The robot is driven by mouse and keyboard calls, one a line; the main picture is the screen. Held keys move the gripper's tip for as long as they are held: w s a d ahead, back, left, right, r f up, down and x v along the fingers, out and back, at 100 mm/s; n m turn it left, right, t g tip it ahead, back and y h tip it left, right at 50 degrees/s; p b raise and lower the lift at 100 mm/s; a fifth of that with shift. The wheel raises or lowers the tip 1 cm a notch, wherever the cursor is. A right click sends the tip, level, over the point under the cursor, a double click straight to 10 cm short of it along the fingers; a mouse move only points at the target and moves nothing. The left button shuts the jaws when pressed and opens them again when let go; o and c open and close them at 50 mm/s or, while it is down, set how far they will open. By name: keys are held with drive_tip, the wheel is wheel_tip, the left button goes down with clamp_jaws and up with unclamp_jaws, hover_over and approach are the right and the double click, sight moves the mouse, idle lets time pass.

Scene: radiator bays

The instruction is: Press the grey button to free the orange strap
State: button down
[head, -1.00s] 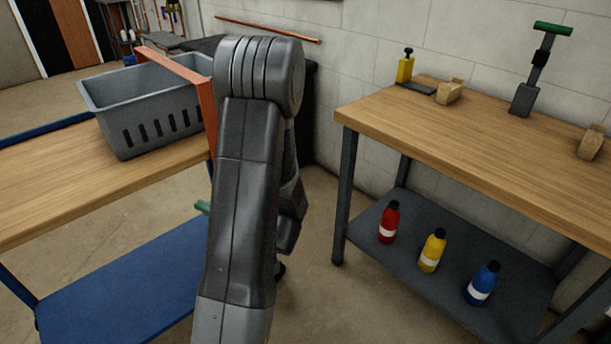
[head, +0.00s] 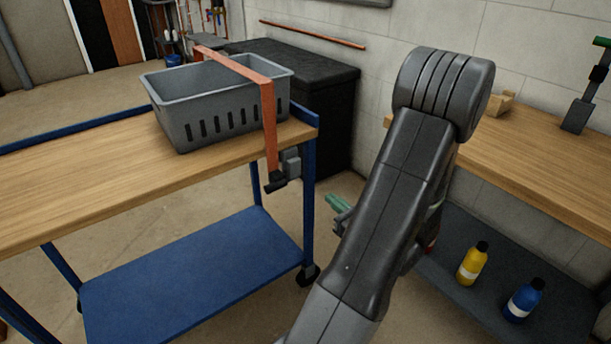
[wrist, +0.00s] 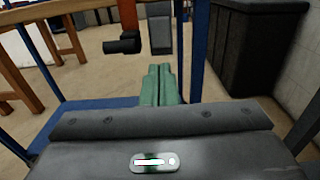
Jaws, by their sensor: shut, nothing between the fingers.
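The orange strap (head: 267,110) runs over the grey crate (head: 210,118) and hangs down at the right end of the cart. It ends in a black piece (head: 276,184), which also shows in the wrist view (wrist: 122,46). Beside it is a grey block (head: 291,163); it also shows in the wrist view (wrist: 160,34). I cannot tell whether this is the grey button itself or its housing. My gripper (head: 333,203) has green fingers, shut and empty, to the right of and below the block. In the wrist view the fingers (wrist: 161,72) point toward the block, apart from it.
The cart has a wooden top (head: 90,178), blue posts and a blue lower shelf (head: 190,280). A black chest (head: 320,95) stands behind it. At right, a workbench (head: 540,170) holds a yellow bottle (head: 471,263) and a blue bottle (head: 523,300) on its lower shelf.

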sight(296, 168)
drive_tip(key=b+x, duration=0.2)
drive_tip(key=x, duration=1.2)
drive_tip(key=shift+w+a+f, duration=0.1)
drive_tip(key=shift+w+a, duration=0.1)
drive_tip(key=shift+w, duration=0.05)
drive_tip(key=shift+w+a, duration=0.25)
drive_tip(key=shift+w, duration=0.05)
drive_tip(key=shift+w+d+r, duration=0.1)
drive_tip(key=shift+w+r, duration=0.05)
drive_tip(key=shift+r, duration=0.1)
drive_tip(key=shift+w+r, duration=0.1)
idle(0.7)
